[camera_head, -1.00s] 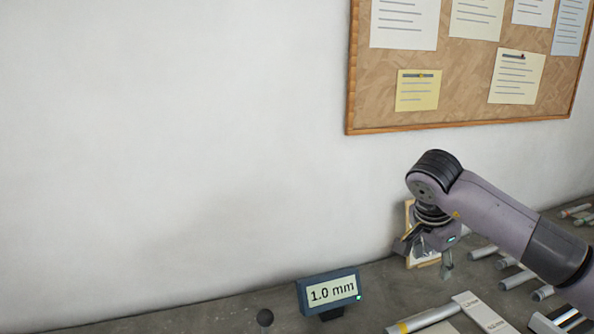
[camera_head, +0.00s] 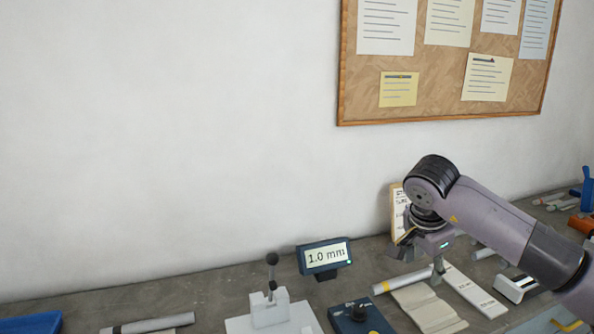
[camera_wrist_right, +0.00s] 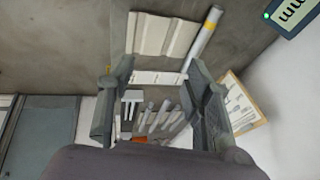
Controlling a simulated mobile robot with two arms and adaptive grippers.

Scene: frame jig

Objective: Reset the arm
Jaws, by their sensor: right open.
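My right arm reaches in from the right in the head view, with its gripper (camera_head: 422,260) pointing down above the back of the bench. In the right wrist view the two fingers of the right gripper (camera_wrist_right: 158,95) stand wide apart with nothing between them. Below and beyond them lie pale grooved plates (camera_wrist_right: 163,35) and a grey tube with a yellow band (camera_wrist_right: 203,40). The gripper touches none of these as far as I can see. My left gripper is in neither view.
A display reading 1.0 mm (camera_head: 325,257) stands by the wall. Left of the gripper are a white block with a black-knobbed lever (camera_head: 270,309) and a dark blue box with a knob (camera_head: 357,320). A framed card (camera_head: 398,212) leans close behind the gripper. A blue bin (camera_head: 32,323) sits far left.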

